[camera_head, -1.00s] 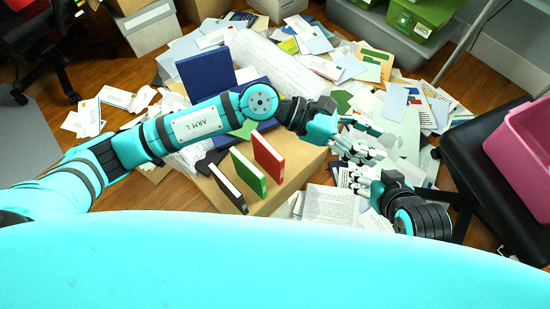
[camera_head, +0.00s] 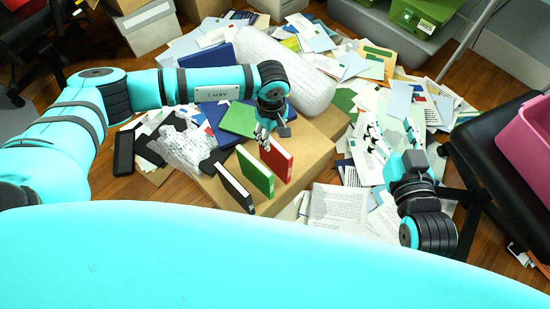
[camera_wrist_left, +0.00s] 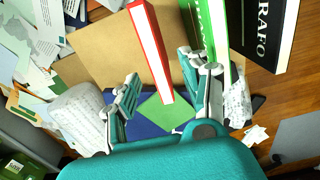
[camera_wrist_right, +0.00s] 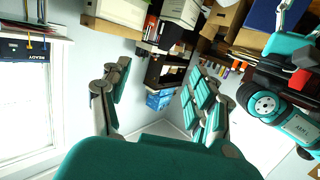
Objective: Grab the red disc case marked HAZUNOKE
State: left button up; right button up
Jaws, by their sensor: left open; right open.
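The red disc case (camera_head: 278,160) stands on edge on a cardboard box, to the right of a green case and a black one. No lettering on it can be read. My left gripper (camera_head: 264,136) is open at the far end of the red case. In the left wrist view the red case (camera_wrist_left: 150,45) points down between the spread fingers of the left gripper (camera_wrist_left: 160,92), with gaps at both sides. My right gripper (camera_head: 393,135) is open and empty over the papers at right; its fingers also show in the right wrist view (camera_wrist_right: 155,95).
The green case (camera_head: 254,171) and black case (camera_head: 234,187) stand close to the left of the red one on the cardboard box (camera_head: 308,150). Loose papers (camera_head: 340,206) surround the box. A pink bin (camera_head: 527,145) is at the far right.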

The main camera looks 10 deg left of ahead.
aim_at(273, 143)
pick_arm(q)
notch_tip(273, 143, down, 4)
jog(key=shift+r+b, duration=0.2)
jog(key=shift+b, duration=0.2)
jog(key=shift+d+f, duration=0.1)
jog(key=shift+f, duration=0.4)
jog(key=f, duration=0.1)
jog(key=f+b, duration=0.1)
jog(key=f, duration=0.1)
jog(key=f+b, duration=0.1)
jog(key=shift+d+f, duration=0.3)
jog(key=shift+f, duration=0.05)
pick_arm(e)
notch_tip(273, 143, up, 13)
jog(key=s+a+t+y, duration=0.1)
jog(key=s+t+y, duration=0.1)
jog(key=t, duration=0.6)
jog(key=shift+a+t+y, duration=0.15)
jog(key=shift+t+y, duration=0.15)
jog(key=shift+y, duration=0.1)
pick_arm(q)
jog(key=shift+c, duration=0.4)
pick_arm(e)
jog(key=shift+s, duration=0.1)
pick_arm(q)
grip_shut()
